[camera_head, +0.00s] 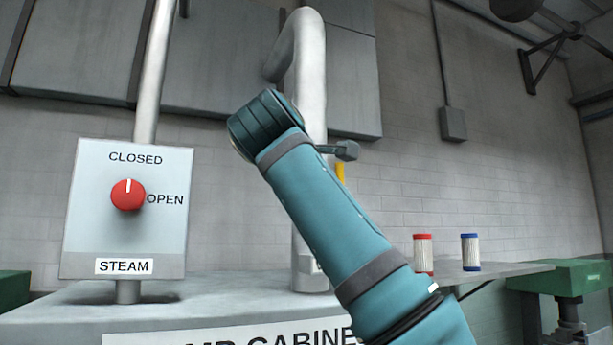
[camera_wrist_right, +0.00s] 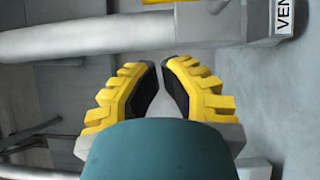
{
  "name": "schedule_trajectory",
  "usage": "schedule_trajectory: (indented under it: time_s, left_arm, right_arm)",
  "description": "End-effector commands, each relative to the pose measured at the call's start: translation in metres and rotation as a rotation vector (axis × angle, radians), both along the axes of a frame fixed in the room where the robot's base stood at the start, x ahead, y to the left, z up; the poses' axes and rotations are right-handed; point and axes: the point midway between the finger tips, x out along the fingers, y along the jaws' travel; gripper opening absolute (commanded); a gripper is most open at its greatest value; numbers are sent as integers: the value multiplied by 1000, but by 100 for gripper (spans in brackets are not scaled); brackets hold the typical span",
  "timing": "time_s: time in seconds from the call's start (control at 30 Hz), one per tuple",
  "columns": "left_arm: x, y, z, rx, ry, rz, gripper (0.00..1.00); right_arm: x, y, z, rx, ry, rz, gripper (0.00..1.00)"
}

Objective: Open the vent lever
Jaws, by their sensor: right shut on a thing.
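In the right wrist view, the yellow, black-padded fingers of my right gripper (camera_wrist_right: 164,75) are drawn close together. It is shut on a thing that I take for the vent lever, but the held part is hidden. A thick grey pipe (camera_wrist_right: 90,38) runs across the top of that view, beside a partly cut-off label reading "VEN" (camera_wrist_right: 284,14). A small yellow piece shows past the arm. My left gripper is not in view.
A steam panel (camera_head: 90,225) with a red knob (camera_head: 128,195) stands at the left; its white mark points up to "CLOSED". A red-capped canister (camera_head: 423,255) and a blue-capped canister (camera_head: 470,255) stand on a shelf (camera_head: 505,268). A green stand (camera_head: 570,278) is at the right.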

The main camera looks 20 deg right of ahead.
Motion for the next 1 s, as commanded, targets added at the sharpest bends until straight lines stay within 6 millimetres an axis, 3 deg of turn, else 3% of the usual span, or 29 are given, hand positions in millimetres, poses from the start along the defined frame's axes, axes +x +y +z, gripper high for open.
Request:
schedule_trajectory:
  time_s: [0.1, 0.33, 1.0]
  left_arm:
    - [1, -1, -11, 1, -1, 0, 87]
    - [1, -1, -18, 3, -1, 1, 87]
    - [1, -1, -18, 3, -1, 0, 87]
  right_arm:
    - [-21, 13, -2, 1, -3, 2, 0]
    - [-45, 27, 0, 0, -1, 0, 0]
    - [-49, 30, 0, 1, -1, -1, 0]
